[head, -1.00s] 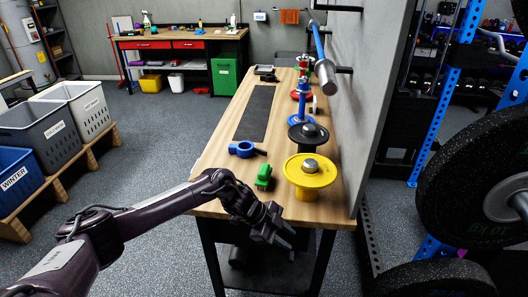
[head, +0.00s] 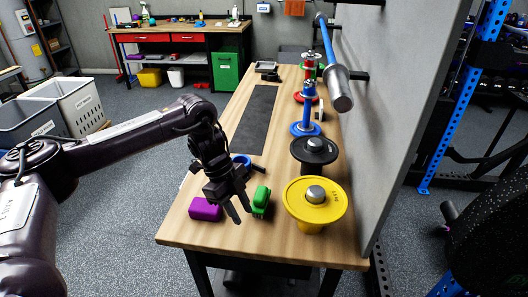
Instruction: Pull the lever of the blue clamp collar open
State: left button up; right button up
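The blue clamp collar (head: 241,160) lies on the wooden bench, mostly hidden behind my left gripper. A short dark piece (head: 258,167), apparently its lever, sticks out to the right of the ring. Whether the lever is open or closed cannot be made out. My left gripper (head: 241,211) points down over the near part of the bench, in front of the collar in the picture. Its two fingers are apart with nothing seen between them. My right gripper is not in view.
A yellow plate on a stand (head: 312,214), a black one (head: 314,150) and a blue one (head: 304,128) line the right side. A dark mat (head: 257,118) lies beyond. A wall panel bounds the right.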

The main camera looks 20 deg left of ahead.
aim_at(254, 166)
jog(key=i+j, duration=0.15)
jog(key=i, duration=0.3)
jog(key=i+j, duration=0.2)
jog(key=i, duration=0.25)
